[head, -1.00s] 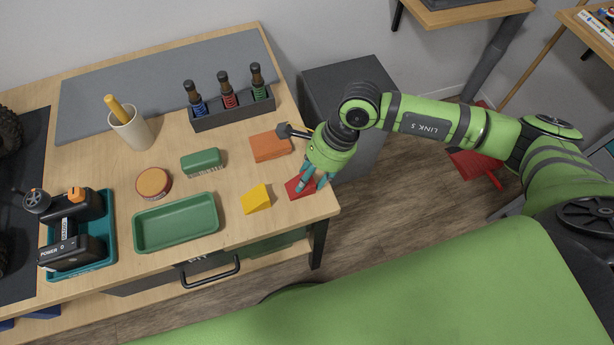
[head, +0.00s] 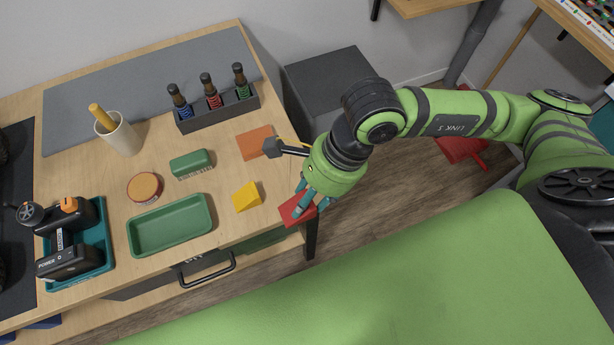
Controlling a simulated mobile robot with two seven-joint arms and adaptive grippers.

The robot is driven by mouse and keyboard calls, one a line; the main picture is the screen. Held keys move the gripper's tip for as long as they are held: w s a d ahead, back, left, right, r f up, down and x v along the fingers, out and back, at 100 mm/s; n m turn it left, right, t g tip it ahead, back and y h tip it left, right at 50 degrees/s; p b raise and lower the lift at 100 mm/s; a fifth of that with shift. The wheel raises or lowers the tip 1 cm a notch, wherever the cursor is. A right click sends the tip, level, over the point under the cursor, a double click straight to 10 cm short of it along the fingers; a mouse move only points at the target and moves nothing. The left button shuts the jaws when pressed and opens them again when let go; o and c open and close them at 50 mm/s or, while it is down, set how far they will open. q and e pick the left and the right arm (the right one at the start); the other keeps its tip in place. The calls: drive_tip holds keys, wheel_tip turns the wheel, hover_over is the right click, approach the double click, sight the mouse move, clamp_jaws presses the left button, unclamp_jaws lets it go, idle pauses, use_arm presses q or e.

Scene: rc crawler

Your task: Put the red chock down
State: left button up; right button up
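The red chock (head: 294,209) is at the front right corner of the wooden workbench (head: 215,282). My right gripper (head: 309,203) comes down over it from the right, with its teal fingers shut on the chock. The chock overlaps the bench edge in the head view; I cannot tell whether its underside touches the top. The fingers hide part of it. My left gripper is not in view.
A yellow chock (head: 247,197) stands just left of the red one. An orange flat piece (head: 254,142), a green tray (head: 170,226), a green brush-like block (head: 191,163) and a bottle rack (head: 217,110) are also on the bench. A grey cabinet (head: 325,85) stands behind its right end.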

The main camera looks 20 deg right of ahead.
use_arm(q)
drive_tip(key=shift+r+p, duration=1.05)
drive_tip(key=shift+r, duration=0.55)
use_arm(e)
drive_tip(key=shift+s+r, duration=0.3)
drive_tip(key=shift+s, duration=0.25)
